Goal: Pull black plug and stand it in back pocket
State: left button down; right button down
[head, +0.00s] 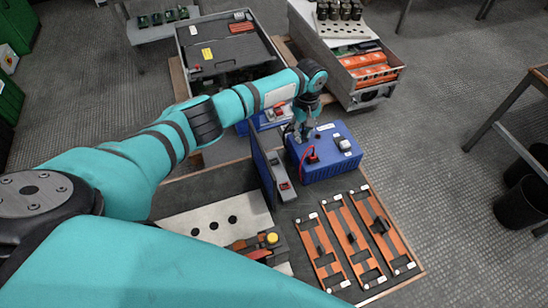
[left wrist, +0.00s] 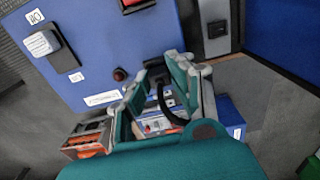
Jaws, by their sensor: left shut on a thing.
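My left gripper (head: 302,132) hangs at the back left edge of the blue box (head: 334,170). In the left wrist view my left gripper (left wrist: 156,78) is shut on the black plug (left wrist: 157,76), with a dark cable looping below it. The head view hides the plug behind the fingers. I cannot tell whether it still touches the box. A red plug (head: 312,158) with a red cable and a white plug (head: 344,144) sit on the box top. The white plug also shows in the left wrist view (left wrist: 41,43). My right gripper is out of view.
Three orange strips (head: 397,245) with dark recesses lie right of the blue upright panel (head: 262,172). A perforated grey plate (head: 215,216) and a yellow-topped part (head: 272,238) lie front left. Grey cases (head: 225,55) stand behind.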

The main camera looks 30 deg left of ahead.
pick_arm(q)
jog(key=shift+f, duration=0.45)
dwell(0.3)
jog(key=shift+s+d+f, duration=0.1)
jog(key=shift+s+f, duration=0.35)
jog(key=shift+f, duration=0.1)
dwell(0.6)
jog(key=c, duration=1.5)
grip_release()
jog(key=o, duration=0.4)
jog(key=shift+w+f, duration=0.15)
jog(key=shift+w, duration=0.15)
jog(key=r, duration=1.2)
jog(key=shift+w+r, duration=0.2)
jog(key=shift+f, duration=0.1)
